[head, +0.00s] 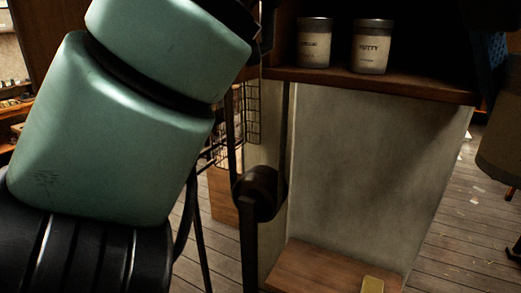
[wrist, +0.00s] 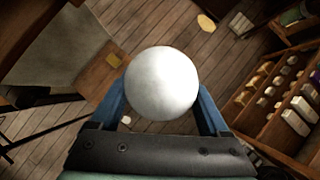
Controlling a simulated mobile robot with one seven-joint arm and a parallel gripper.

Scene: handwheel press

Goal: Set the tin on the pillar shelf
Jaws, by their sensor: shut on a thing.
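My gripper (wrist: 161,100) has blue fingers on both sides of a round, pale grey-white thing, seen end-on in the wrist view. I take this to be the tin (wrist: 161,80); its sides and any label are hidden. It is held above the floor, right of a wooden ledge. In the head view a pale pillar (head: 365,165) carries an upper wooden shelf (head: 430,92) with two labelled tins on it, and a lower wooden ledge (head: 310,270) with a yellow piece at its front. I cannot clearly make out my gripper in the head view.
The standing tins, a left one (head: 315,45) and one marked PUTTY (head: 373,48), take up the shelf's left and middle; its right part looks clear. A dark wheel and rods (head: 258,190) stand left of the pillar. A rack of small goods (wrist: 290,110) is at right.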

